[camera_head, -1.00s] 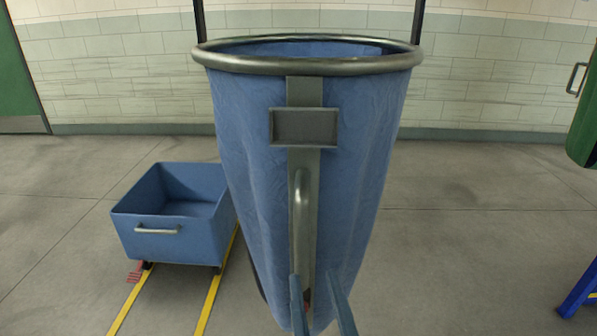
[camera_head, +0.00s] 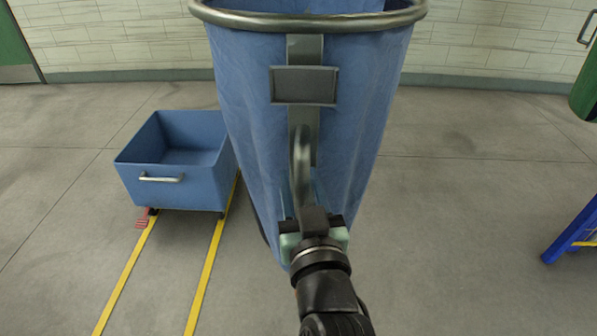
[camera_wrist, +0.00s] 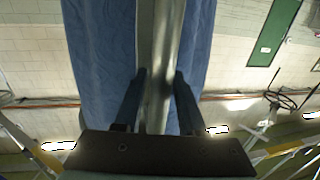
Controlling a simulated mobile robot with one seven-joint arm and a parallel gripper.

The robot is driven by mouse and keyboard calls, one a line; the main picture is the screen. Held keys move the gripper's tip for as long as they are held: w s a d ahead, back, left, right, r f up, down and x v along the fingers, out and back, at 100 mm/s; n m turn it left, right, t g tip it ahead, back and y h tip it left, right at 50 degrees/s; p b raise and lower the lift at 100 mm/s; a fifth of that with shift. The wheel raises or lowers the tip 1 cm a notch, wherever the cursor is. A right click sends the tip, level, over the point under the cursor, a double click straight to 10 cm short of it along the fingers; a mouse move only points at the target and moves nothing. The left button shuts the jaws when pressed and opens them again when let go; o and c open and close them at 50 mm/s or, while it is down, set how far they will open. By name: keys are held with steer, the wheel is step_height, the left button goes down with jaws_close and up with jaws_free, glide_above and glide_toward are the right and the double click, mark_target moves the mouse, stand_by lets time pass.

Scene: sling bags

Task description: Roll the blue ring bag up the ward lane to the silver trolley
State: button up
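The blue ring bag (camera_head: 355,110) stands upright in front of me, a tall tapering cloth bag under a round metal ring. A grey strap with a dark plate (camera_head: 303,85) and a curved metal handle (camera_head: 301,165) runs down its near side. My gripper (camera_head: 313,225) is at the handle's lower part; its fingers are largely hidden in the head view. In the wrist view my gripper (camera_wrist: 161,75) has its fingers apart, one on each side of the metal bar (camera_wrist: 157,105); contact is unclear. I see no silver trolley.
A blue wheeled tub (camera_head: 172,185) with a silver handle stands left of the bag, at yellow floor lines (camera_head: 205,275). A blue frame (camera_head: 575,235) is at the right edge. A pale block wall (camera_head: 500,45) closes the back. Grey floor right of the bag is clear.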

steer(key=shift+w+a, duration=0.2)
steer(key=shift+w, duration=0.55)
jaws_close()
stand_by(0.9)
